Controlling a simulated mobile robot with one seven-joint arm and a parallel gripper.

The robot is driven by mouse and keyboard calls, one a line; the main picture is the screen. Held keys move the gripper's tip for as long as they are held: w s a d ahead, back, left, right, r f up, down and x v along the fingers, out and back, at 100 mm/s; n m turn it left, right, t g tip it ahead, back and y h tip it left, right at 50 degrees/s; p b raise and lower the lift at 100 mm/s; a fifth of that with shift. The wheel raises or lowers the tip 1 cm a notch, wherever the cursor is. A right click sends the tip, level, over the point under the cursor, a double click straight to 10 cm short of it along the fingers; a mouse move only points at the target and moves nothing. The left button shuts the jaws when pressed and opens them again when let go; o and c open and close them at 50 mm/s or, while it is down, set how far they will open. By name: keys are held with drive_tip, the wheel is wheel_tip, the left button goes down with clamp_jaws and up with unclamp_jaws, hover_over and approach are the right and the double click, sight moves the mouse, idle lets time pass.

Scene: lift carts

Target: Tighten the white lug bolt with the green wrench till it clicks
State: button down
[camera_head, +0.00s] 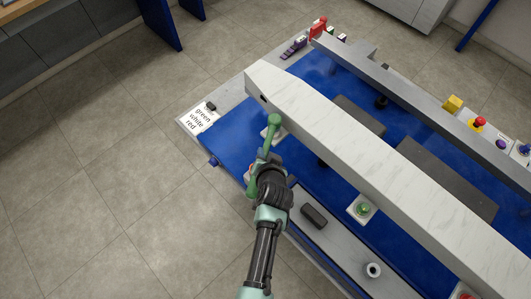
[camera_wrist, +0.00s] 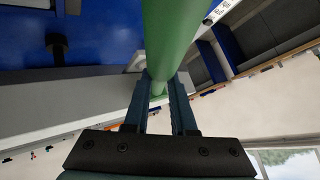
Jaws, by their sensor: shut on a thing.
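The green wrench (camera_head: 274,121) is held in my gripper (camera_head: 268,170), which is shut on its handle. Its round head end lies over a pale square mount (camera_head: 265,133) on the blue cart, beside the long white beam. The white lug bolt cannot be made out; the wrench may hide it, and I cannot tell whether the wrench is seated on a bolt. In the wrist view, the green wrench (camera_wrist: 172,35) runs up between the two fingers of my gripper (camera_wrist: 160,88).
The long white beam (camera_head: 370,155) crosses the blue cart (camera_head: 222,140) close to the wrench. A green bolt (camera_head: 363,209) sits on another pale mount. A card (camera_head: 197,119) reads green, white, red. A grey tray (camera_head: 340,250) lies at the cart's near side. Floor is clear at left.

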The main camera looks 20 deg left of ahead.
drive_tip(key=shift+w+f+b, duration=0.1)
drive_tip(key=shift+f+b, duration=1.05)
drive_tip(key=shift+f, duration=0.05)
drive_tip(key=shift+a+r+p, duration=0.15)
drive_tip(key=shift+p, duration=0.25)
drive_tip(key=shift+a+m+h+p, duration=0.4)
drive_tip(key=shift+m+p, duration=0.1)
drive_tip(key=shift+p, duration=0.2)
drive_tip(key=shift+s+a+m+t+h+p, duration=0.2)
drive_tip(key=shift+a+m+t+h+p, duration=0.1)
drive_tip(key=shift+a+m+t+p, duration=0.25)
drive_tip(key=shift+a+f+b, duration=0.2)
drive_tip(key=shift+a+b, duration=0.1)
drive_tip(key=shift+b, duration=0.25)
drive_tip(key=shift+a+m+h+b, duration=0.3)
drive_tip(key=shift+m+h+b, duration=0.1)
drive_tip(key=shift+m, duration=0.05)
drive_tip(key=shift+w+a+m+h+b, duration=0.15)
drive_tip(key=shift+a+m+h+b, duration=0.7)
drive_tip(key=shift+b, duration=1.4)
drive_tip(key=shift+w+a+r+m+h+b, duration=0.15)
drive_tip(key=shift+a+m+h+b, duration=0.4)
drive_tip(key=shift+b, duration=0.8)
drive_tip(key=shift+w+a+f+m+h+b, duration=0.1)
drive_tip(key=shift+w+a+m+h+b, duration=0.2)
drive_tip(key=shift+a+m+b, duration=0.7)
